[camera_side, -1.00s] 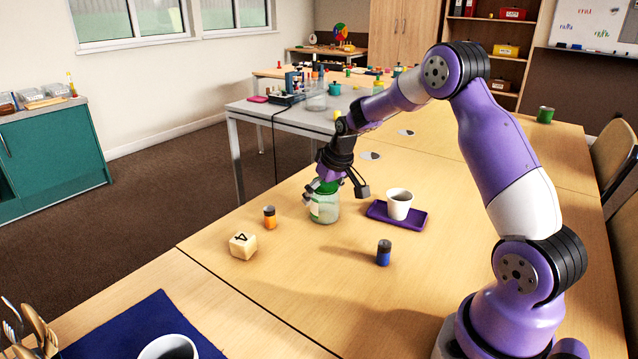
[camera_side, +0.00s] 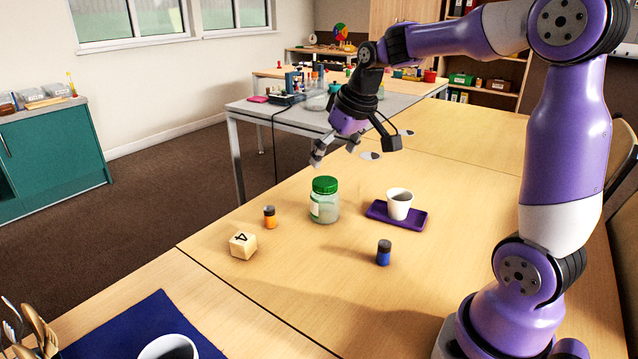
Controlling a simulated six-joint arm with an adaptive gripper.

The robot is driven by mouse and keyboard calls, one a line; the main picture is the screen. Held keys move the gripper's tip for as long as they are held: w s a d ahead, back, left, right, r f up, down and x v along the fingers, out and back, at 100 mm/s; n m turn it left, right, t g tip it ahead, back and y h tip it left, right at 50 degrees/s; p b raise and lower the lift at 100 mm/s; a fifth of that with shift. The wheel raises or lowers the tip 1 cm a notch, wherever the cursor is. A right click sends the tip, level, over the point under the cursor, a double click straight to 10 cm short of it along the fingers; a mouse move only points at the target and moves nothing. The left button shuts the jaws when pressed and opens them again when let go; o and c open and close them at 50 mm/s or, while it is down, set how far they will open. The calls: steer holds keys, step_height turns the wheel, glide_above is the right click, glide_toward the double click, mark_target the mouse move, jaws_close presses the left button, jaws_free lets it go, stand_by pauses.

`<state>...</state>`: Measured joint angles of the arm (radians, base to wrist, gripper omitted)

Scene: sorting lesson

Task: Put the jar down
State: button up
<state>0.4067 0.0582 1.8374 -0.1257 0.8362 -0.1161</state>
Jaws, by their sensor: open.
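A clear glass jar (camera_side: 325,206) with a green lid and a pale label stands upright on the wooden table (camera_side: 300,285). My gripper (camera_side: 352,150) is open and empty, above the jar and apart from it. Its fingers are spread wide, one to the left and one to the right of the jar's line. Nothing hides the jar.
A white cup (camera_side: 399,204) stands on a purple tray (camera_side: 378,213) right of the jar. An orange cylinder (camera_side: 270,217), a wooden block (camera_side: 243,245) marked 4 and a blue cylinder (camera_side: 384,252) stand nearby. A blue mat (camera_side: 110,340) lies at front left.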

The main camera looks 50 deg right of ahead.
steer(key=s+a+n+y, duration=0.1)
steer(key=s+a+n, duration=0.1)
steer(key=s+a, duration=1)
steer(key=shift+s+t, duration=0.4)
steer(key=shift+s, duration=0.4)
